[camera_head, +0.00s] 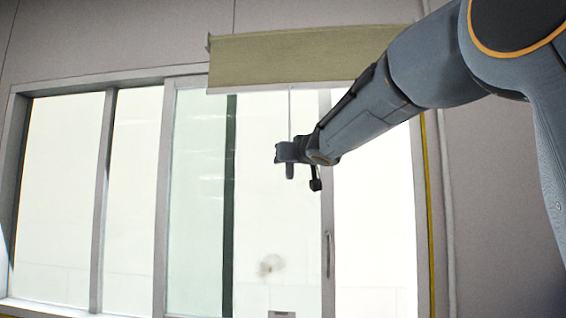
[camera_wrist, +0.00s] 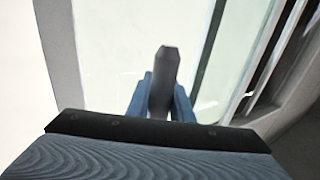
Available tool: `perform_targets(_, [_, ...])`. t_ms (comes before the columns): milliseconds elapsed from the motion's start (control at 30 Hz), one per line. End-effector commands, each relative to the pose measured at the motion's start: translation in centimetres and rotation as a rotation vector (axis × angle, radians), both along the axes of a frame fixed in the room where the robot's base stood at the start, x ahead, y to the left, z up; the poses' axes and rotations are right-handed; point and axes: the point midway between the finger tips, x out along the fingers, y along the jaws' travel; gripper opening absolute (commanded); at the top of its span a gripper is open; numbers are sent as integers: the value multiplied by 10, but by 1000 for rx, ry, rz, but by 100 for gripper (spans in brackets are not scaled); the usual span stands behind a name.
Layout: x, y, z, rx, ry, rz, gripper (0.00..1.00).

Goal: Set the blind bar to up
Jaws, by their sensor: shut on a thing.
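The olive blind (camera_head: 290,60) hangs over the top of the window, with its pale bottom bar (camera_head: 250,89) along the lower edge, slightly tilted in the picture. A thin cord (camera_head: 290,108) runs down from the bar to my gripper (camera_head: 286,152). My gripper is shut on a dark grey pull (camera_wrist: 164,75), which stands between the two blue fingers in the wrist view. The pull's lower end (camera_head: 290,171) shows below the fingers in the head view. The bar itself is out of the wrist view, and my arm covers its right end in the head view.
The window frame (camera_head: 104,200) and bright panes lie behind my gripper. A handle (camera_head: 327,255) is on the sash at lower right. A yellow strip and a pipe (camera_head: 447,240) run down the wall on the right. Open air surrounds my gripper on the left.

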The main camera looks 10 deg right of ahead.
Motion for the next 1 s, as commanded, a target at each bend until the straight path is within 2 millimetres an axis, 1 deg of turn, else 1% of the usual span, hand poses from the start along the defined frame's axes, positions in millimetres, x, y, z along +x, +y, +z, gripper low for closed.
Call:
perform_targets(100, [0,0,0,0,0,0,0])
perform_targets(133, [0,0,0,0,0,0,25])
perform_targets(200, [0,0,0,0,0,0,37])
perform_targets(233, [0,0,0,0,0,0,39])
perform_targets(500, [0,1,0,0,0,1,39])
perform_targets(633, [-8,-1,0,0,-1,1,39])
perform_targets(1000, [-59,-14,1,0,-1,0,39])
